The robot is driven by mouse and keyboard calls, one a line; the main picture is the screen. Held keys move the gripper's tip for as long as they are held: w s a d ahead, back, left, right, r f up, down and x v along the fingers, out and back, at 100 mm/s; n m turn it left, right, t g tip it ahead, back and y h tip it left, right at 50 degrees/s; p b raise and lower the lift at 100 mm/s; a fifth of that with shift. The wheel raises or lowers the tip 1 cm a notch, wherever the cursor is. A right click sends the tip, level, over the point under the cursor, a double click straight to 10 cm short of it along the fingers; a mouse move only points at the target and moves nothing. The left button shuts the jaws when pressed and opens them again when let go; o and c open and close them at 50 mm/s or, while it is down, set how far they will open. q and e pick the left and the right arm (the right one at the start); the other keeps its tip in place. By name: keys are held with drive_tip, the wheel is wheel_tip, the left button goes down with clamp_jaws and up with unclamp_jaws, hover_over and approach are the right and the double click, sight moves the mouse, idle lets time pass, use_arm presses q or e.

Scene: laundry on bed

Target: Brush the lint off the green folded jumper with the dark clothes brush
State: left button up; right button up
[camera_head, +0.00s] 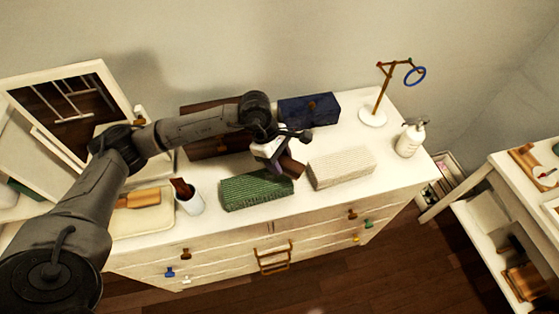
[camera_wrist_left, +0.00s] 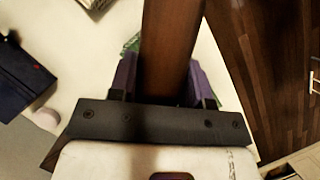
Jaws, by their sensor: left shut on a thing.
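The green folded jumper (camera_head: 250,192) lies on the white dresser top, left of a cream folded knit. Green patches of it show behind the brush in the left wrist view (camera_wrist_left: 131,44). My left gripper (camera_head: 280,160) is shut on the dark brown clothes brush (camera_head: 291,167), which sits at the jumper's right end. The brush (camera_wrist_left: 170,45) fills the space between the fingers (camera_wrist_left: 162,82) in the left wrist view. I cannot tell whether the brush touches the jumper. Lint is too small to make out. My right gripper is not in view.
The cream folded knit (camera_head: 340,168) is close right of the brush. A white cup (camera_head: 190,203) is left of the jumper. A stand (camera_head: 372,117) and pump bottle (camera_head: 410,139) are at right.

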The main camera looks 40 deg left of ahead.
use_arm(q)
drive_tip(key=shift+r, duration=0.1)
drive_tip(key=shift+r+p, duration=0.6)
drive_tip(key=shift+r, duration=0.85)
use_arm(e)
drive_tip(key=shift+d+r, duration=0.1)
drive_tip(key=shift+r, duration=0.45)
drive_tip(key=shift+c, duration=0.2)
